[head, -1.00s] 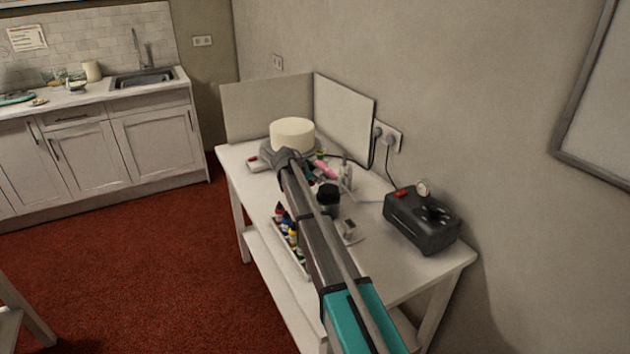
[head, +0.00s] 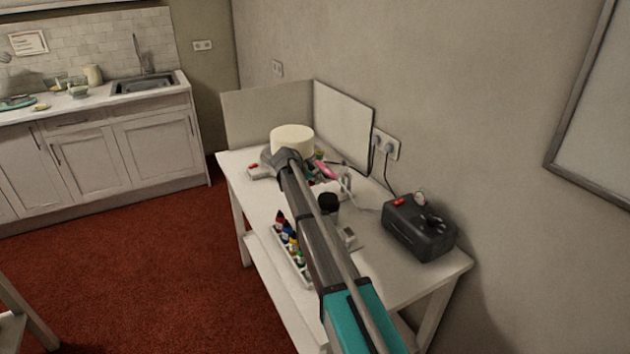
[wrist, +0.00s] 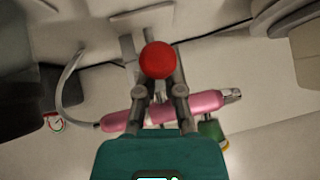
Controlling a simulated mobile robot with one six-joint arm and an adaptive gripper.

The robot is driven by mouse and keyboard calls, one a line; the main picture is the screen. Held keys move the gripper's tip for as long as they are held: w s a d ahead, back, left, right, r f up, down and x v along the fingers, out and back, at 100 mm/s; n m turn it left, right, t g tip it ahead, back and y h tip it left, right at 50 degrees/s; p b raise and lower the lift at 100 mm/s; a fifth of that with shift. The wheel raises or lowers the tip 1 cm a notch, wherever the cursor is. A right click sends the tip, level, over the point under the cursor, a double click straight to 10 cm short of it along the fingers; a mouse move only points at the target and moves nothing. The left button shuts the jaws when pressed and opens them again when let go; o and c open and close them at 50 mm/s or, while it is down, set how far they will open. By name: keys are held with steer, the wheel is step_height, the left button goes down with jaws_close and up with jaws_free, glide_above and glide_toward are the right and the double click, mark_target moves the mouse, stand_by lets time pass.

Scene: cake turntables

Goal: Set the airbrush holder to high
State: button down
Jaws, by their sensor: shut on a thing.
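A pink airbrush (wrist: 160,110) lies across the wrist view, behind my fingers. It also shows in the head view (head: 325,170), just beyond the end of my arm. A round red knob (wrist: 158,60) sits in the middle of the wrist view, at the airbrush holder. My gripper (wrist: 160,76) has its two grey fingers on either side of the knob and is shut on it. The holder's post is mostly hidden behind the knob and fingers, so its height setting cannot be read. In the head view my arm hides the fingertips.
A white cake (head: 292,139) stands at the table's far end, before white screens (head: 343,125). A black compressor (head: 420,228) stands at the right. A rack of colour bottles (head: 290,240) and a dark jar (head: 328,202) flank my arm. A hose (wrist: 70,85) curves left of the airbrush.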

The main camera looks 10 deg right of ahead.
steer(key=c, duration=0.9)
jaws_free()
steer(key=shift+s+a, duration=0.1)
steer(key=shift+a, duration=0.25)
steer(key=shift+o, duration=1.1)
steer(key=shift+d, duration=0.1)
steer(key=shift+d+r, duration=0.1)
steer(key=shift+r, duration=0.05)
steer(key=shift+r+p, duration=0.75)
steer(key=shift+p, duration=0.05)
step_height(320, 180, up, 8)
steer(key=p, duration=0.7)
steer(key=shift+f, duration=0.25)
steer(key=shift+r+p, duration=0.5)
steer(key=shift+p, duration=0.25)
